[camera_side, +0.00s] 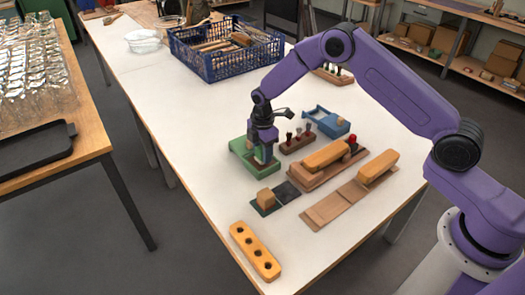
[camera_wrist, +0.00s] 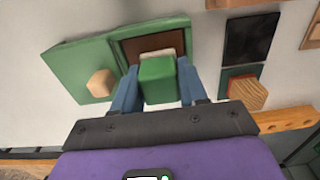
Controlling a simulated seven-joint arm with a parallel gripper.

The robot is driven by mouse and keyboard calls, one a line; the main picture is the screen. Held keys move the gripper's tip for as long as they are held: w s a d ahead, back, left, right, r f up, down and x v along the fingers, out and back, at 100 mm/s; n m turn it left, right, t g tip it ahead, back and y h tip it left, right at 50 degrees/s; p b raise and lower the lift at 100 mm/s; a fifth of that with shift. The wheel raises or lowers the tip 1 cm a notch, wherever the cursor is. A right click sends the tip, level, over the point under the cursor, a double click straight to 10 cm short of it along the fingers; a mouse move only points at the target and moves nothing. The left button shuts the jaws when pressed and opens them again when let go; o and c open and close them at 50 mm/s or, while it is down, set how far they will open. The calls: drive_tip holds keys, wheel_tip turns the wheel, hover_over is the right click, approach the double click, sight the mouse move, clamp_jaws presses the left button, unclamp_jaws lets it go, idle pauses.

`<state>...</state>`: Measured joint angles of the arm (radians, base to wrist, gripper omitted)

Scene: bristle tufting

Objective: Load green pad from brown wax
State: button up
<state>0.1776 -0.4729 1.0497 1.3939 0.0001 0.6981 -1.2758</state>
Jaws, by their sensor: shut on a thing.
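The green pad (camera_wrist: 157,82) is a green block with a pale face at its far end. My gripper (camera_wrist: 157,92) has its two blue fingers shut on the sides of this block. The brown wax (camera_wrist: 140,47) lies in a green-rimmed tray, and the pale face of the pad is over its near part. I cannot tell whether the pad touches the wax. In the side view my gripper (camera_side: 262,152) points down into the green tray (camera_side: 240,146); the pad is mostly hidden there.
A green lid with a wooden knob (camera_wrist: 98,82) adjoins the wax tray. A wooden block (camera_side: 265,197) on a dark plate, a brown rack (camera_side: 298,144) of dark-handled tools and a blue tray (camera_side: 327,122) are nearby. An orange holed block (camera_side: 255,252) lies in front. A blue crate (camera_side: 215,68) stands behind.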

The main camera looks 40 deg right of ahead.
drive_tip(key=shift+f, duration=0.5)
idle(0.8)
drive_tip(key=shift+r, duration=3.55)
